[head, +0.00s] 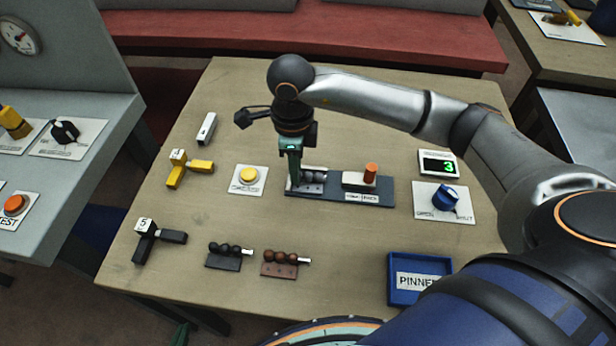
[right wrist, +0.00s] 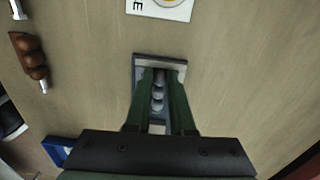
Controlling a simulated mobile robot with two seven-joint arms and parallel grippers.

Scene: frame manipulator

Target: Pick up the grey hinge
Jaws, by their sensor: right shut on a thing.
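The grey hinge (head: 312,178) sits at the left end of the dark fixture plate (head: 330,193), partly hidden by my right gripper (head: 296,178). In the right wrist view the hinge (right wrist: 157,92) shows rounded grey knuckles in a row between the two green fingers of my right gripper (right wrist: 158,108). The gripper points down and is shut on the hinge, one finger along each side. The hinge appears still at plate level; I cannot tell whether any gap lies under it.
A yellow button (head: 249,175) is left of the plate. Black (head: 224,256) and brown (head: 281,264) hinges lie in front. A blue tray (head: 404,295), blue knob (head: 446,198) and display (head: 438,163) are at right.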

